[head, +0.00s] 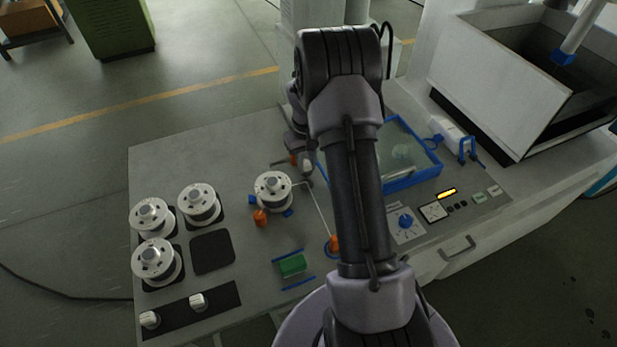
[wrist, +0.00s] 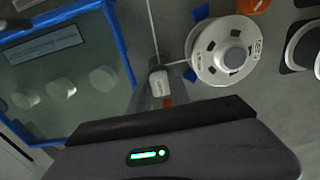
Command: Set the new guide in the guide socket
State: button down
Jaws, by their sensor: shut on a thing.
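My gripper (wrist: 160,100) is shut on the white new guide (wrist: 160,82), a small round piece that also shows in the head view (head: 307,165). A dark part (wrist: 156,65), which looks like the guide socket, is right by the guide's end, where the wire bends. I cannot tell whether the guide touches it or sits in it. The wire (head: 320,208) runs from the mounted spool (head: 273,190) to this bend and on to an orange knob (head: 334,242). My gripper is behind the spool in the head view, and its fingertips are partly hidden.
A blue-framed clear tray or lid (head: 405,182) lies close on the right, with pale round pieces showing in the wrist view. Several spools (head: 152,215) and two white knob-like pieces (head: 198,300) stand at the left. A green block (head: 292,265) lies at the front.

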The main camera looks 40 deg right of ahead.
aim_at(306, 175)
notch_tip(306, 175, down, 5)
jog(key=shift+f+b, duration=0.2)
jog(key=shift+b, duration=0.1)
jog(key=shift+f, duration=0.1)
jog(key=c, duration=1.2)
grip_release()
